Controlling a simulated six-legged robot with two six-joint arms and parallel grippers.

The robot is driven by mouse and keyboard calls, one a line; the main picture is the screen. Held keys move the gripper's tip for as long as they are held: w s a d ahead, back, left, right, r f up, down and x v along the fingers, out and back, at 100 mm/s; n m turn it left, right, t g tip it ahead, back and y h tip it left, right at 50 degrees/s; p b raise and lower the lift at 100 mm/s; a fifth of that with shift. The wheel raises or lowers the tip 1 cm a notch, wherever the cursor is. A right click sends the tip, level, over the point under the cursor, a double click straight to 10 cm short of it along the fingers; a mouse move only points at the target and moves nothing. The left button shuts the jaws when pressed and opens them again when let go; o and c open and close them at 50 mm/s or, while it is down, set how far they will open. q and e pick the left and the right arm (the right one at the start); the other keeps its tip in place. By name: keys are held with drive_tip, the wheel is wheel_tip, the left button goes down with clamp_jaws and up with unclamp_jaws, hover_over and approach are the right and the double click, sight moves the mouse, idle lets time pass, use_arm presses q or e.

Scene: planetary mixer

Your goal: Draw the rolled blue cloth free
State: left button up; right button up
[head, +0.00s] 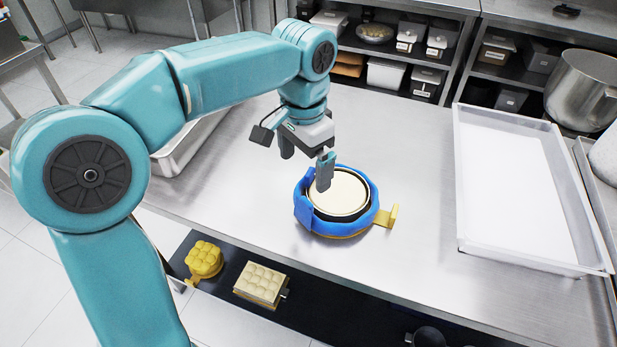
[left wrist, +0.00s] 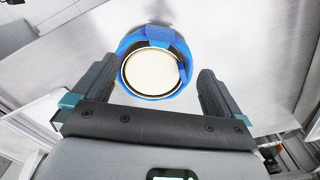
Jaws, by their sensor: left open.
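The rolled blue cloth (head: 372,203) is wrapped as a ring around a round pan with a pale top (head: 340,193) on the steel table. A blue flap of it stands up at the ring's left side. In the left wrist view the blue cloth (left wrist: 136,43) circles the pan (left wrist: 152,72), with a flap on the far side. My left gripper (head: 306,163) is open, above the pan's back left edge. In the left wrist view its fingers (left wrist: 156,90) stand apart on either side of the pan's near part, with nothing gripped. My right gripper is out of view.
A yellow tab (head: 386,216) sticks out at the ring's right. A large white-bottomed tray (head: 462,200) stands on the right of the table, and another metal tray (head: 170,160) at the left. Clear steel lies around the pan. Yellow and cream items (head: 205,258) sit on the lower shelf.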

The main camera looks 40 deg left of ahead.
sight(305, 202)
use_arm(q)
wheel_tip(305, 202, down, 15)
drive_tip(key=shift+r+b, duration=0.15)
drive_tip(key=shift+b, duration=0.25)
drive_tip(key=shift+s+f, duration=0.1)
drive_tip(key=shift+f, duration=0.3)
drive_tip(key=c, duration=1.5)
drive_tip(key=shift+c, duration=1)
drive_tip(key=shift+o, duration=1)
clamp_jaws()
drive_tip(key=shift+r+p, duration=1.2)
drive_tip(key=shift+r, duration=0.35)
